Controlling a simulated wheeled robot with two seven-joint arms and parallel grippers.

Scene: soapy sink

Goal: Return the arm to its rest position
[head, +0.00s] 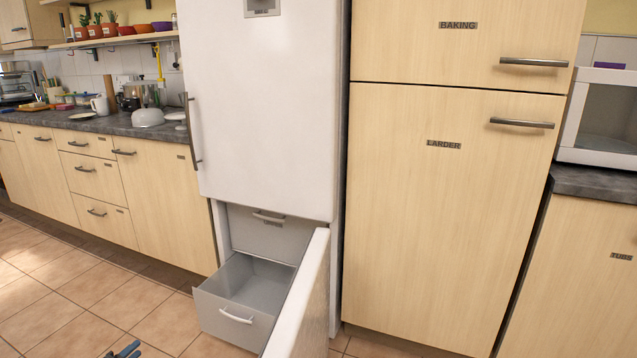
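My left gripper (125,350) just shows at the bottom left edge of the head view, over the tiled floor. Only a small blue-grey part of it is in frame, so I cannot tell whether it is open or shut. It is apart from the fridge and the drawer, to their left. No object shows in it. My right gripper is not in view.
The fridge's lower door (301,300) stands open toward me. Its bottom drawer (234,313) is pulled out, and the visible inside looks empty. The upper fridge door (265,110) is shut. Tiled floor (60,290) is clear at left.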

